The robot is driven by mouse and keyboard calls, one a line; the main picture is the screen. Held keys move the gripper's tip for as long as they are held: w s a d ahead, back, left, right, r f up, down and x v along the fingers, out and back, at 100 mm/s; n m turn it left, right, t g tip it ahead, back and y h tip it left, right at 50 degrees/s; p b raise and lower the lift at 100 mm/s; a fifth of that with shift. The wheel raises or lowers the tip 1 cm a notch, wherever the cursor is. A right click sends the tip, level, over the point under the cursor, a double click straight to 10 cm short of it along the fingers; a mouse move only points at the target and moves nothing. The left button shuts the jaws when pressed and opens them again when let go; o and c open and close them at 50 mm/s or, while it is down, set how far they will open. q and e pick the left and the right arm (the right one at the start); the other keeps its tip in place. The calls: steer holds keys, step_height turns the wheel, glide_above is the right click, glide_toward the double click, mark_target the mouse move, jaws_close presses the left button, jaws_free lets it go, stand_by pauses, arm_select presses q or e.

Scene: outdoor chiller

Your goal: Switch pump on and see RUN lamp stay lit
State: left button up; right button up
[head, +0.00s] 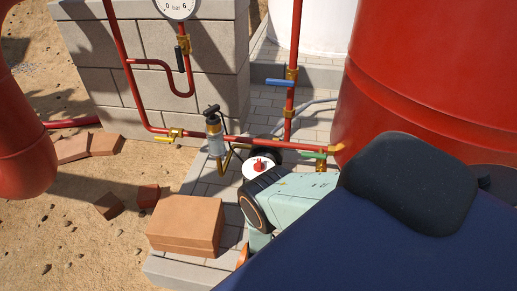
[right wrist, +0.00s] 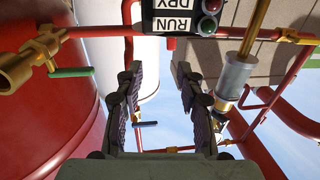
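A red knob (head: 258,165) sits on a white disc at the middle of the head view. In the right wrist view a black panel (right wrist: 160,18) appears upside down with the words RUN and DRY. The green lamp (right wrist: 207,25) beside RUN looks dark, and the red lamp (right wrist: 210,5) beside DRY looks dull. A small red part (right wrist: 171,43), probably the knob, shows just under the panel. My right gripper (right wrist: 158,70) is open and empty, its fingertips pointing toward the panel. Its fingers are not visible in the head view. My left gripper is in neither view.
A metal cylinder (head: 214,135) with a black handle stands close left. Bricks (head: 186,222) lie in front; a red tank (head: 430,75) stands right.

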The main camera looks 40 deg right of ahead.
mark_target(259, 166)
steer(key=b+x, duration=0.1)
steer(key=x, duration=0.2)
steer(key=w+a+b+x, duration=0.1)
steer(key=x, duration=0.2)
steer(key=b+x, duration=0.1)
steer(key=x, duration=0.2)
steer(key=shift+w+a+r, duration=0.15)
steer(key=shift+w+r, duration=0.05)
steer(key=shift+w+d+r+b, duration=0.15)
steer(key=shift+w+d+b, duration=0.15)
steer(key=shift+w+d, duration=0.05)
steer(key=shift+c, duration=0.5)
jaws_close()
